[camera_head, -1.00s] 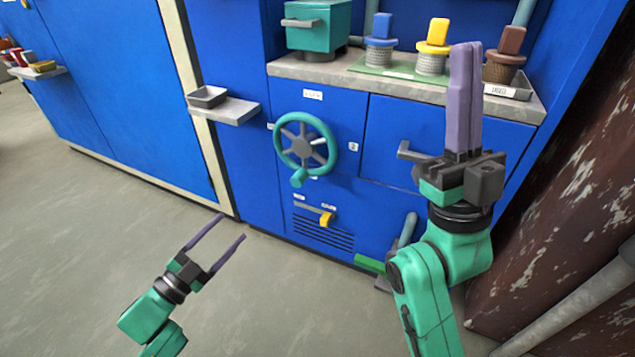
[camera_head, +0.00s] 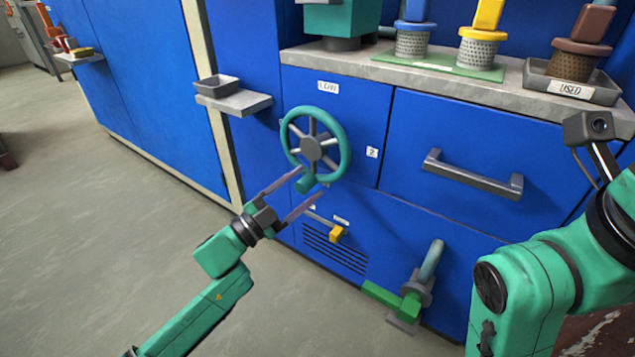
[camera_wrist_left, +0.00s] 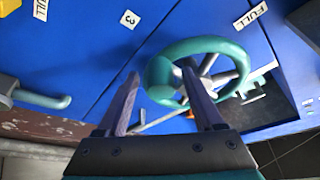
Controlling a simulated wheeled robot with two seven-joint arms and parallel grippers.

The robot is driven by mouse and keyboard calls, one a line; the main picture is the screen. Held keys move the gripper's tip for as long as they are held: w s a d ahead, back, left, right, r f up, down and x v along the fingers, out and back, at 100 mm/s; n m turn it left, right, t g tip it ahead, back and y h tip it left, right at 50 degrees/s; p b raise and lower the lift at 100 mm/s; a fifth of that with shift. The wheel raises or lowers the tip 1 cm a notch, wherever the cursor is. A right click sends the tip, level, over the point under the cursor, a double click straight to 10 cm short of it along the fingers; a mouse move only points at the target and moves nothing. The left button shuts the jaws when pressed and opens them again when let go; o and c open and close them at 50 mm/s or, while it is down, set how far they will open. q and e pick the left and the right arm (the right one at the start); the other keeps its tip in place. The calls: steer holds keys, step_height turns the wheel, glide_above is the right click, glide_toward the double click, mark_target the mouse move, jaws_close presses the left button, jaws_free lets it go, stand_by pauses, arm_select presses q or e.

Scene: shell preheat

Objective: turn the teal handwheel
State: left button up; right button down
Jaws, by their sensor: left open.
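The teal handwheel (camera_head: 346,150) has a grey hub and spokes and sits on a blue cabinet front. A teal knob (camera_head: 306,183) sticks out from the bottom of its rim. My left gripper (camera_head: 311,182) is open, with its two purple fingers at either side of the knob. In the left wrist view the knob (camera_wrist_left: 159,82) shows between the fingertips (camera_wrist_left: 162,70), with the wheel (camera_wrist_left: 238,52) behind and to the right. Contact cannot be told. My right arm (camera_head: 545,290) is at the right edge, its fingers outside the picture.
A yellow-tipped lever (camera_head: 337,233) above vent slots is just below the wheel. A small shelf (camera_head: 240,103) with a grey tray juts out at left. A drawer handle (camera_head: 470,178) and a green-handled pipe valve (camera_head: 395,299) are to the right.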

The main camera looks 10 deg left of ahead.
mark_target(314, 175)
arm_select(q)
steer(key=x, duration=0.4)
steer(key=shift+w+b, duration=0.15)
steer(key=shift+b, duration=0.2)
jaws_close()
steer(key=shift+r, duration=0.1)
steer(key=shift+r, duration=0.15)
stand_by(0.8)
